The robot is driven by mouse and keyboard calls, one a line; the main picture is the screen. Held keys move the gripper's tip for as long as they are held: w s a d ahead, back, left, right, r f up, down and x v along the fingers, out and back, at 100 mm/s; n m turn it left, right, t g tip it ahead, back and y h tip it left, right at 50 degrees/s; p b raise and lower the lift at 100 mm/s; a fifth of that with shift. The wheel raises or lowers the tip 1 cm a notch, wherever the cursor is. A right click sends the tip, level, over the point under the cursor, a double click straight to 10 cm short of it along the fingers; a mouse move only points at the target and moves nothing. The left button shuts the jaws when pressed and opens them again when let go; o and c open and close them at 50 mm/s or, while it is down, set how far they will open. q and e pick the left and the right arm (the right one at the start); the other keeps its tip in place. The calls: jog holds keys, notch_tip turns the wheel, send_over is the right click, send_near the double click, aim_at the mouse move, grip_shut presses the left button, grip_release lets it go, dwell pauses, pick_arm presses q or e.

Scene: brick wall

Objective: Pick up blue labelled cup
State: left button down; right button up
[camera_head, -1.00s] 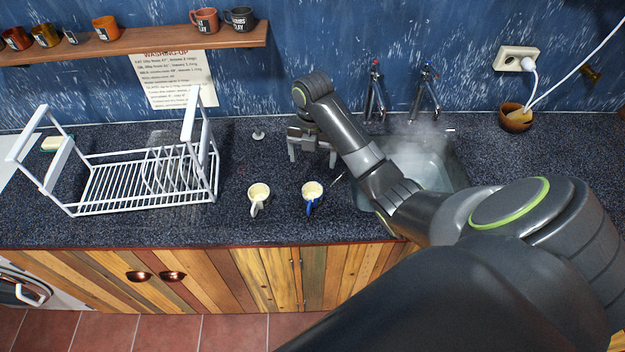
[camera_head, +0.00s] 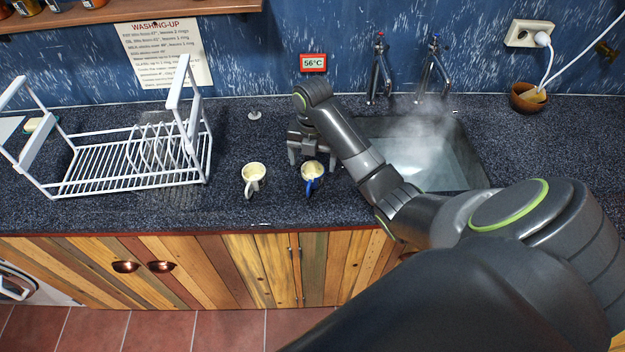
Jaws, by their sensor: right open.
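Two cups stand on the dark speckled counter. The cup with blue on its handle side (camera_head: 312,171) is the right one, with a pale inside. A white cup (camera_head: 254,176) stands to its left, its handle toward me. My right gripper (camera_head: 312,160) is open and points down, just behind the blue cup in the picture. Its fingers show on either side of the blue cup's far rim. I cannot tell whether they touch it. My left gripper is not in view.
A steaming sink (camera_head: 460,160) with two taps (camera_head: 380,72) is right, behind my arm. A 56°C display (camera_head: 313,63) and a washing-up notice (camera_head: 167,52) are at the wall. A brown bowl (camera_head: 526,104) sits back right.

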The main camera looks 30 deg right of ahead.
aim_at(313, 172)
jog(key=shift+s+a+f+p, duration=0.15)
jog(key=shift+f+p, duration=0.15)
jog(key=shift+f, duration=0.85)
jog(key=shift+s+f+p, duration=0.1)
jog(key=shift+f+p, duration=0.15)
jog(key=shift+f, duration=0.85)
jog(key=shift+c, duration=0.2)
jog(key=c, duration=1.1)
